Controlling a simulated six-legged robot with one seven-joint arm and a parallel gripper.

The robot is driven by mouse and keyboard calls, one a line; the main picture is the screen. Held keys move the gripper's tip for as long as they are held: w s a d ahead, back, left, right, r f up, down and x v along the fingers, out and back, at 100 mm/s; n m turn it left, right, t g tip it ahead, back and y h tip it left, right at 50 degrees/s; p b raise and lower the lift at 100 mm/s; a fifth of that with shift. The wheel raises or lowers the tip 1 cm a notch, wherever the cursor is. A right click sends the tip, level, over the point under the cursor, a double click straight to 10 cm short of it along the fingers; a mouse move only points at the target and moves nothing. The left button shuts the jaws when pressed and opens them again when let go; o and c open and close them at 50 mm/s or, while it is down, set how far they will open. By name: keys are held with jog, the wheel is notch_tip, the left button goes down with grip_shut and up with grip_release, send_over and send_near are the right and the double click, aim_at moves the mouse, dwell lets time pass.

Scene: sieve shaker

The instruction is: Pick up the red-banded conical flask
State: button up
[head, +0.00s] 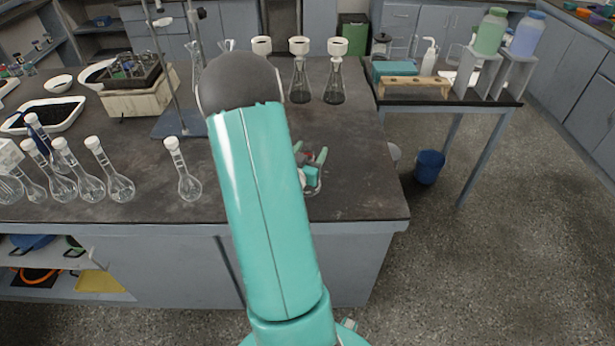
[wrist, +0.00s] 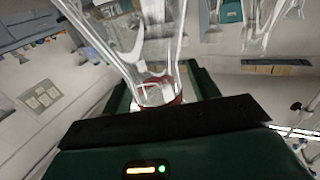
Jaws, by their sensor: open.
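The red-banded conical flask (wrist: 158,90) is large in the wrist view, its clear glass running up from a red band close to my gripper. In the head view only part of the flask (head: 314,188) shows, low beside my arm near the right front of the dark bench. My gripper (head: 310,156) is at the flask there, mostly hidden by my teal arm. In the wrist view my gripper (wrist: 160,76) is open, with dark green fingers on both sides of the flask. I cannot tell whether either finger touches the glass.
Several stoppered volumetric flasks (head: 92,183) stand at the bench's left front. Flasks topped with white funnels (head: 335,84) stand at the back. A stand (head: 178,122) is left of my arm. A side table (head: 440,94) holds bottles; a blue bucket (head: 429,168) is on the floor.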

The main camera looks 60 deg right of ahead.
jog(key=shift+a, duration=0.15)
jog(key=c, duration=1.3)
grip_shut()
jog(key=shift+r, duration=0.15)
